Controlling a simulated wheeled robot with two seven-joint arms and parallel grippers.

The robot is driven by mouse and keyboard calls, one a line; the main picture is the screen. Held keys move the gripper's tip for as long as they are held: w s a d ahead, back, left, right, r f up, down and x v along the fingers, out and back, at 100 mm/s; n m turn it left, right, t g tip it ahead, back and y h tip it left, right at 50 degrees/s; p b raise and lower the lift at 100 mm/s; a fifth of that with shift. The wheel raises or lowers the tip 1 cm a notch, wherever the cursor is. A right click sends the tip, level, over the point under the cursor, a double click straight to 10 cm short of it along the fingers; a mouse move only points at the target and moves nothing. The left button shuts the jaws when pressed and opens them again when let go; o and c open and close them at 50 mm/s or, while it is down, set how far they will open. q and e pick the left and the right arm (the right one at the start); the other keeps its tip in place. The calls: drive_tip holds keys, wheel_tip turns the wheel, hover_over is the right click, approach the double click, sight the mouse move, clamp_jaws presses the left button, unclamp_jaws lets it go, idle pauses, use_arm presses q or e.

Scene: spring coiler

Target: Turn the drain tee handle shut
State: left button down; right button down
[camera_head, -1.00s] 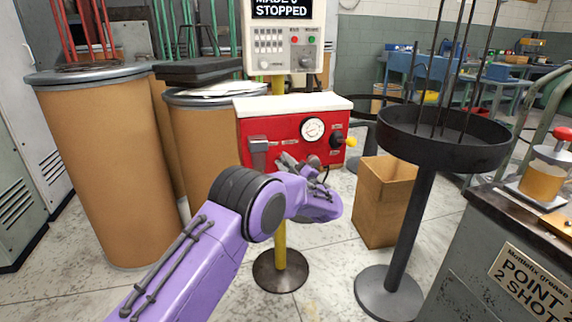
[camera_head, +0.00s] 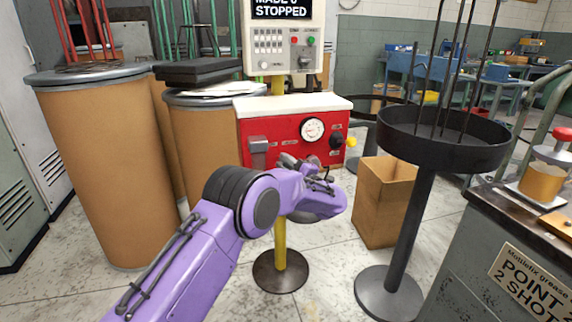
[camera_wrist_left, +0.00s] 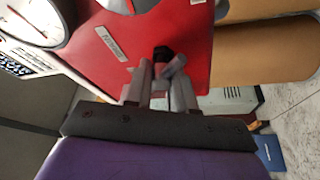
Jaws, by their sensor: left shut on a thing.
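My left arm reaches from the lower left to the front of the red panel box (camera_head: 285,128). In the head view my left gripper (camera_head: 288,161) is at the panel's lower edge, and the wrist hides most of what it holds. In the left wrist view the fingers (camera_wrist_left: 163,75) are shut on the small grey drain tee handle (camera_wrist_left: 176,65), which sits tilted between the tips. Its dark hub (camera_wrist_left: 162,51) shows at the red face, beside a pale label (camera_wrist_left: 110,43) that is hard to read. My right gripper is not in view.
A cardboard box (camera_head: 382,205) and a black round stand (camera_head: 440,140) stand to the right; brown drums (camera_head: 100,160) to the left.

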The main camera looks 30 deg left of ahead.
use_arm(q)
drive_tip(key=c, duration=1)
unclamp_jaws()
drive_tip(key=shift+s+a+f, duration=0.1)
drive_tip(key=p+v, duration=0.1)
drive_tip(key=v, duration=0.9)
drive_tip(key=shift+d, duration=0.25)
